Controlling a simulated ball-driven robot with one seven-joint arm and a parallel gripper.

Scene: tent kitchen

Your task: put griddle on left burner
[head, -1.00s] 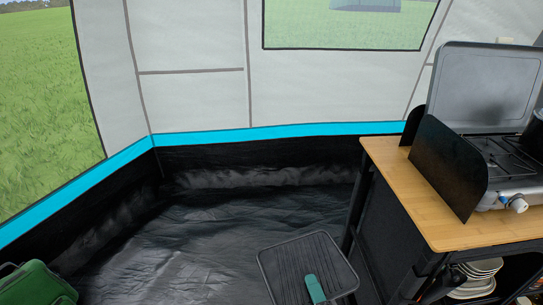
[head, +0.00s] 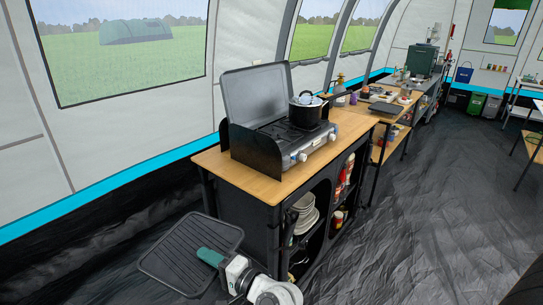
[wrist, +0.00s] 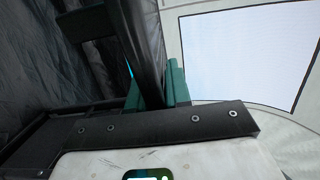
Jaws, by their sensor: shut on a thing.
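The griddle (head: 185,255) is a flat, dark, ribbed square plate, held in the air left of the stove table and below its top. My gripper (head: 208,256), with green fingers, is shut on the griddle's near right edge. In the wrist view, the green fingers (wrist: 155,90) close around a dark part of the griddle (wrist: 146,45). The camping stove (head: 290,140) stands on the wooden table with its lid up. Its left burner (head: 272,130) appears bare, partly hidden by the black side shield. A black pot (head: 306,115) sits on the right burner.
The black left side shield (head: 254,152) stands up beside the left burner. The wooden tabletop (head: 240,183) has a bare strip at its left end. Shelves below hold plates (head: 306,212) and jars. More tables run to the back right; the dark floor (head: 430,200) is open.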

